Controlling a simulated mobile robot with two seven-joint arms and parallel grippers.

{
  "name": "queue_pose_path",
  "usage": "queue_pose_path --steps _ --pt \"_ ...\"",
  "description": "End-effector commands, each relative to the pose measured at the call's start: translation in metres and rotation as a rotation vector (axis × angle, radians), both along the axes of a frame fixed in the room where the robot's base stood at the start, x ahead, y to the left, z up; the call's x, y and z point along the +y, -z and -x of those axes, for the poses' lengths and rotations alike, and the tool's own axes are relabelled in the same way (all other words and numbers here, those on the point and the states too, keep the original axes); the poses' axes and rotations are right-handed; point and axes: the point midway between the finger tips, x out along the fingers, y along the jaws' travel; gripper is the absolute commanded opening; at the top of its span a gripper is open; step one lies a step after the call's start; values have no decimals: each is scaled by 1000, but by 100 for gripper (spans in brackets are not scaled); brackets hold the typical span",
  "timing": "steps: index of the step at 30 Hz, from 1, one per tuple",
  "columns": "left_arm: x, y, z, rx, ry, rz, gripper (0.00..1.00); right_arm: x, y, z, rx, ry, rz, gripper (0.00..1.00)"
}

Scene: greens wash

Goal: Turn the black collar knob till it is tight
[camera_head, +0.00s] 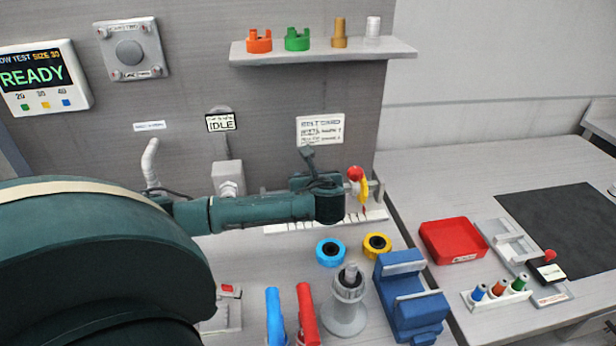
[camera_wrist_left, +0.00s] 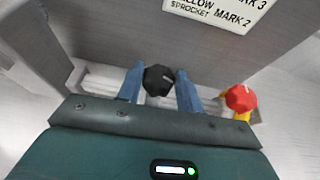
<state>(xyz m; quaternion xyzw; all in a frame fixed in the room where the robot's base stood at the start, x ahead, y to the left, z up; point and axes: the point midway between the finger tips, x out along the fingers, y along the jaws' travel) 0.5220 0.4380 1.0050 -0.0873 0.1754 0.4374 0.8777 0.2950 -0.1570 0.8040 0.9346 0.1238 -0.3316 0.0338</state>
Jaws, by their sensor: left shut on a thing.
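The black collar knob (camera_wrist_left: 159,80) shows in the left wrist view as a dark, faceted knob with a small pale mark on its face. My left gripper (camera_wrist_left: 160,84) has its two blue fingers on either side of the knob and is shut on it. In the head view my left arm reaches in from the left to the back of the bench, and its wrist hides the knob and fingertips. A red knob (camera_head: 355,173) on a yellow part stands just right of my wrist; it also shows in the left wrist view (camera_wrist_left: 241,97). My right gripper is out of view.
A white sign (camera_head: 320,129) is on the wall behind my wrist. In front are a blue ring (camera_head: 330,252), a yellow ring (camera_head: 377,245), a grey post stand (camera_head: 347,300) and a blue block fixture (camera_head: 408,300). A red tray (camera_head: 453,240) lies on the right-hand table.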

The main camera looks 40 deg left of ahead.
Motion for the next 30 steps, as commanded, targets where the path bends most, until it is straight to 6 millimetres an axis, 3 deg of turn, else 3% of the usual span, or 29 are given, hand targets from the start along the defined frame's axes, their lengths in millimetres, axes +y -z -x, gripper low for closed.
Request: queue_pose_path --steps 16,17,18,24,30 --pt "1 -1 -1 -4 -25 -3 14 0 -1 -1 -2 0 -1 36" --pt "1 -1 -1 -4 -25 -3 39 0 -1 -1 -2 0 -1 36" --pt "1 -1 -1 -4 -25 -3 42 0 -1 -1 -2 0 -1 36" --pt "1 -1 0 -2 -24 -2 58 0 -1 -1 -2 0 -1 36" --pt "0 -1 0 -1 -24 -2 58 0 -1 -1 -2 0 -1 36"
